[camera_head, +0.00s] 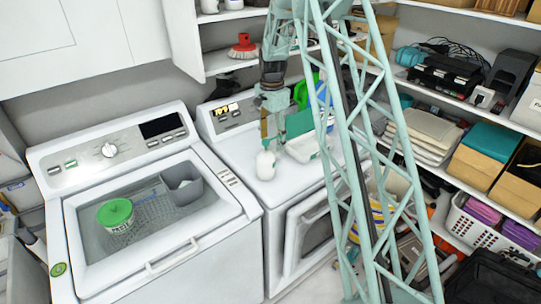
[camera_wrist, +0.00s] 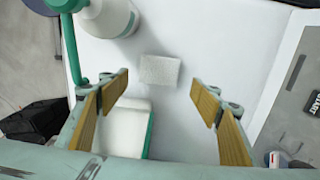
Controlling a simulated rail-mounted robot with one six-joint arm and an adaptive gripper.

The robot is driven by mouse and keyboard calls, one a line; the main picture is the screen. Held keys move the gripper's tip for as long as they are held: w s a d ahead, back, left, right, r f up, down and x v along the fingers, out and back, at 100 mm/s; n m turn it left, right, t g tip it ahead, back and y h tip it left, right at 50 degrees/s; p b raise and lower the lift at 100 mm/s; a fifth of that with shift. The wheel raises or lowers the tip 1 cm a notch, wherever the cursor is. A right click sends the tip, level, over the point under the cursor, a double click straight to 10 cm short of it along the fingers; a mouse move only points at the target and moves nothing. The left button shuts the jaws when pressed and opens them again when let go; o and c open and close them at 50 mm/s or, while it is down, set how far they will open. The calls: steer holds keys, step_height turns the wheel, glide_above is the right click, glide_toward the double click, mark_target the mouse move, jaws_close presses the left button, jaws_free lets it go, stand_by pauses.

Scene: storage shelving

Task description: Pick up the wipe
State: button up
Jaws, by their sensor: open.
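The wipe (camera_wrist: 159,71) is a small white, textured rectangular piece lying on a white surface in the wrist view. My gripper (camera_wrist: 161,92) is open and empty, with its wood-coloured finger pads spread to the left and right. The wipe shows just beyond the fingertips, between their lines; it is not held. In the head view my gripper (camera_head: 270,130) points down over the right-hand white machine (camera_head: 234,155). I cannot make out the wipe in the head view.
A white bottle (camera_wrist: 108,16) stands close to the wipe at upper left. A white and green container (camera_wrist: 124,128) lies below, near the left finger. A tub with a green lid (camera_head: 116,214) stands on the left machine. Shelves (camera_head: 470,100) fill the right side.

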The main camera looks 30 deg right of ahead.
mark_target(272, 151)
steer(key=shift+f, duration=0.15)
steer(key=shift+s+f, duration=0.15)
steer(key=shift+f, duration=2.3)
steer(key=shift+c, duration=0.9)
steer(key=c, duration=0.7)
